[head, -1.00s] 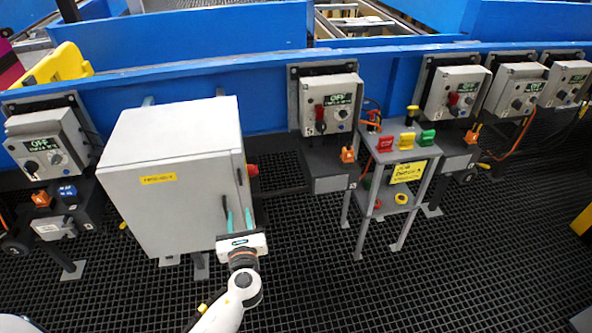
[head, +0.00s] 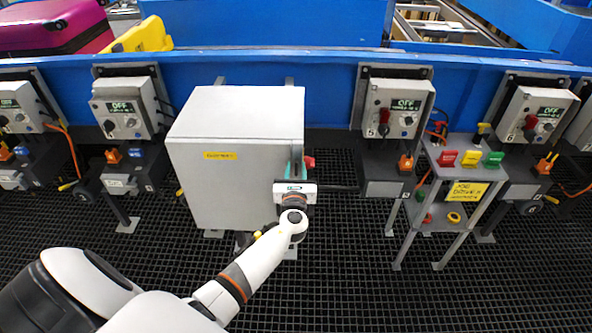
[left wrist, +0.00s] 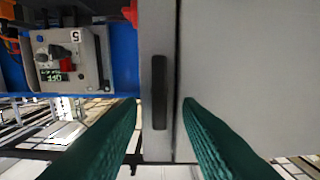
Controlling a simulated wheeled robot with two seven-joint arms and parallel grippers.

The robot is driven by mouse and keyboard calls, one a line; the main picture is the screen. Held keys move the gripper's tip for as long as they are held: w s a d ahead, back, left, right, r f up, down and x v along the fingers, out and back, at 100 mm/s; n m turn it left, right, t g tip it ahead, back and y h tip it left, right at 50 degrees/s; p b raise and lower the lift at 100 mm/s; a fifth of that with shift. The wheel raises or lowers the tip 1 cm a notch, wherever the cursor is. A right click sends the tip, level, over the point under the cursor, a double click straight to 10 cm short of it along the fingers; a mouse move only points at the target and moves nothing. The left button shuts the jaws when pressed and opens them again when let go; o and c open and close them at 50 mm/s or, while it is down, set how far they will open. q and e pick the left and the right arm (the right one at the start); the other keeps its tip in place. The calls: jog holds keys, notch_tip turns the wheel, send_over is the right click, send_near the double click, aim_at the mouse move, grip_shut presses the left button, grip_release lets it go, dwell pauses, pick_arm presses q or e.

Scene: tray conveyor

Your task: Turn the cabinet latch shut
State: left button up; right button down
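The grey cabinet (head: 235,150) stands closed against the blue conveyor, with a yellow label on its front. Its latch (left wrist: 160,92) is a dark narrow bar by the door seam in the left wrist view, lying parallel to the seam. My left gripper (head: 296,165) is at the cabinet's right front edge. Its two green fingers are open, one on each side of the latch in the wrist view, with gaps visible. Whether the fingertips reach past the latch's depth I cannot tell. In the head view the gripper hides the latch. My right gripper is not in view.
A control box (head: 398,107) and a grey stand (head: 465,185) with coloured buttons are to the right. Another control box (head: 125,107) is to the left. The dark grid floor in front is mostly clear.

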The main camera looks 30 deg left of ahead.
pick_arm(q)
jog(key=shift+w, duration=0.1)
grip_shut()
dwell(0.3)
jog(key=n+b, duration=0.4)
jog(key=n, duration=0.2)
jog(key=f+n+b, duration=0.1)
jog(key=n+b, duration=0.3)
jog(key=n, duration=0.1)
jog(key=a+n+b, duration=0.1)
jog(key=n+b, duration=0.3)
jog(key=n, duration=0.2)
jog(key=shift+s+a+f+n, duration=0.1)
jog(key=shift+s+f+n, duration=0.2)
jog(key=shift+s, duration=0.1)
jog(key=shift+n, duration=0.3)
